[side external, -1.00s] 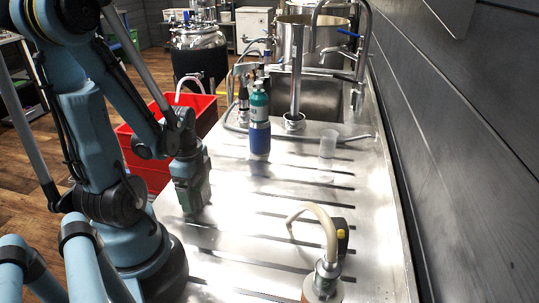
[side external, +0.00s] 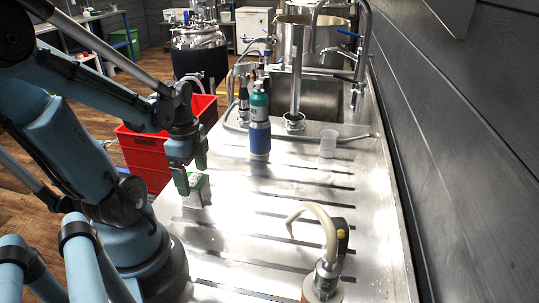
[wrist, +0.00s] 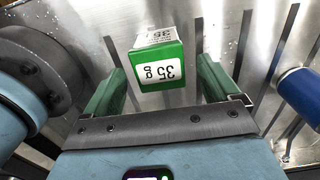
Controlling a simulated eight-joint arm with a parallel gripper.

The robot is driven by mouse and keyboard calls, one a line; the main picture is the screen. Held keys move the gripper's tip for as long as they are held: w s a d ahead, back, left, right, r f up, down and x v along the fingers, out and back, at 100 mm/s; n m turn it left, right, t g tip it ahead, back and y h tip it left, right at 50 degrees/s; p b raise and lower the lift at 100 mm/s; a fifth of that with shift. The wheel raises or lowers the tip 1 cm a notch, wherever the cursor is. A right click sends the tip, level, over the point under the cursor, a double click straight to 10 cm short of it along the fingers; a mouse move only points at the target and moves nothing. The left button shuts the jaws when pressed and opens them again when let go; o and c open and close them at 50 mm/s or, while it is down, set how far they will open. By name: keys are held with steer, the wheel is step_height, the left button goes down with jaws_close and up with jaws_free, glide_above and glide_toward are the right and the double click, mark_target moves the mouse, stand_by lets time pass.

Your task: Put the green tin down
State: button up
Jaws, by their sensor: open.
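The green tin (side external: 194,190), a small box-like block with a white label, stands on the metal draining counter (side external: 260,215) near its left edge. In the wrist view the tin (wrist: 158,62) shows its white top and a green face marked "35 g". My gripper (side external: 191,179) is open above the tin, its fingers pointing down. In the wrist view the tin lies beyond the fingertips (wrist: 160,70), with a visible gap to each finger. Part of the tin is hidden behind a finger in the side view.
A blue and teal bottle (side external: 260,130) stands behind the tin. A clear cup (side external: 328,143) is to its right. A hose-fitted device (side external: 326,275) stands at the front. A red crate (side external: 145,150) is beside the counter's left edge. The counter's middle is clear.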

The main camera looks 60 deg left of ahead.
mark_target(194, 180)
steer(key=shift+r, duration=3.45)
steer(key=w+d+r+n+t, duration=0.1)
steer(key=w+d+n+t, duration=0.6)
steer(key=w+d, duration=0.6)
steer(key=shift+d+r+n, duration=0.2)
steer(key=shift+d+n, duration=0.8)
steer(key=shift+d, duration=0.2)
